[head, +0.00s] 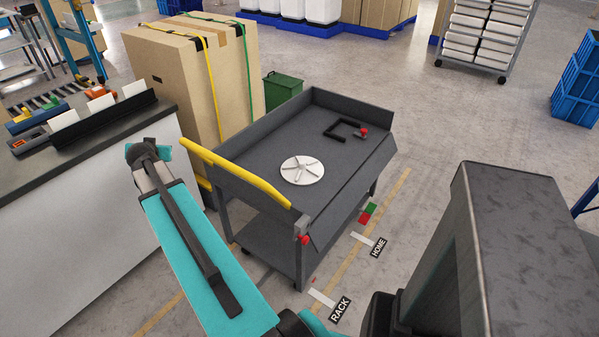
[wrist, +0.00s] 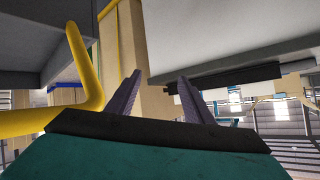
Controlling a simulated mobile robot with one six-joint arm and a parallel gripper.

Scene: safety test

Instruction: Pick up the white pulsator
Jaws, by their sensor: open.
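The white pulsator (head: 302,170) is a round white disc with raised ribs. It lies flat on the top of the dark grey cart (head: 262,138), near the middle, in the head view. My gripper (head: 146,152) is up at the end of my teal arm, to the left of the cart and its yellow handle. In the wrist view, my gripper (wrist: 155,95) has its two fingers apart with nothing between them. The pulsator does not show in the wrist view.
The yellow handle (head: 235,175) lies between my gripper and the pulsator. A black bracket and a red knob (head: 364,131) sit at the cart's far end. A counter (head: 85,130) stands left, tall cardboard boxes (head: 175,85) behind.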

